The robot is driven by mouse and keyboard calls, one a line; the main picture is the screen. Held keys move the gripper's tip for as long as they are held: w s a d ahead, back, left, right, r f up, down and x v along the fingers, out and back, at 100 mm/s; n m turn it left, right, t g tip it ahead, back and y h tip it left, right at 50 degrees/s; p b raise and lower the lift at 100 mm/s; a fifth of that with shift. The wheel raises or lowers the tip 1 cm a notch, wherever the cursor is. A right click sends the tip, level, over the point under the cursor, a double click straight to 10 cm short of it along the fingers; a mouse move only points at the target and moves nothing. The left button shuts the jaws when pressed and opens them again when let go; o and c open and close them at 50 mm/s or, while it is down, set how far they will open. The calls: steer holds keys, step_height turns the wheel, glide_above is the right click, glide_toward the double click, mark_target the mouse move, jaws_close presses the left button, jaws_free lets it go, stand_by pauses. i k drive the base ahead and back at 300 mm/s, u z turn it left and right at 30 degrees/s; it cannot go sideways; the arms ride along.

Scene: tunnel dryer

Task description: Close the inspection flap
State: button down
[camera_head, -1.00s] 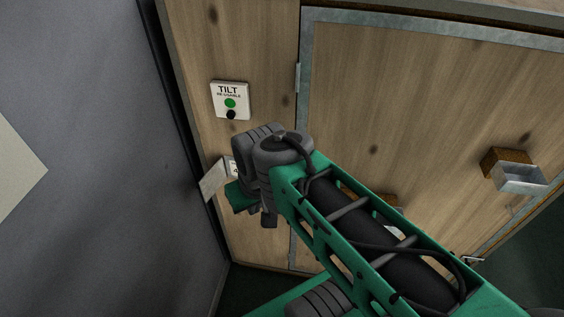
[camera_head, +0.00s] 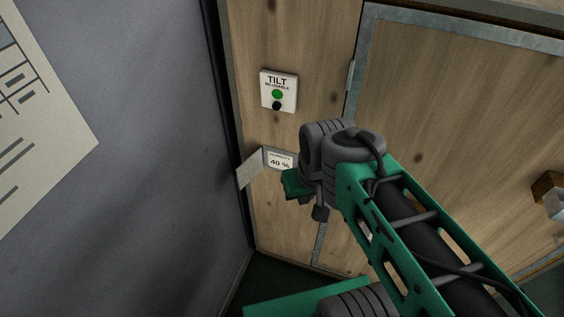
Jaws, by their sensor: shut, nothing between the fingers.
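The inspection flap (camera_head: 250,169) is a small pale plate on the wooden wall. It stands open, swung out to the left towards the grey wall. To its right is the uncovered humidity display (camera_head: 280,160), which reads 40 %. My gripper (camera_head: 295,183) shows only as a green end just below and right of the display. My dark wrist hides much of it, and the fingertips cannot be made out. It is shut and empty. I cannot tell whether it touches the wall; it appears apart from the flap.
A white TILT plate (camera_head: 279,91) with a green and a black button sits above the display. A metal-framed wooden door (camera_head: 455,110) is to the right, with a handle block (camera_head: 549,193). The grey wall (camera_head: 160,190) with a paper sheet (camera_head: 45,130) closes in on the left.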

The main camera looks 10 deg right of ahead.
mark_target(249, 170)
steer(key=u, duration=0.4)
steer(key=k, duration=1.05)
steer(key=u, duration=0.95)
steer(key=i, duration=1.05)
steer(key=z, duration=0.15)
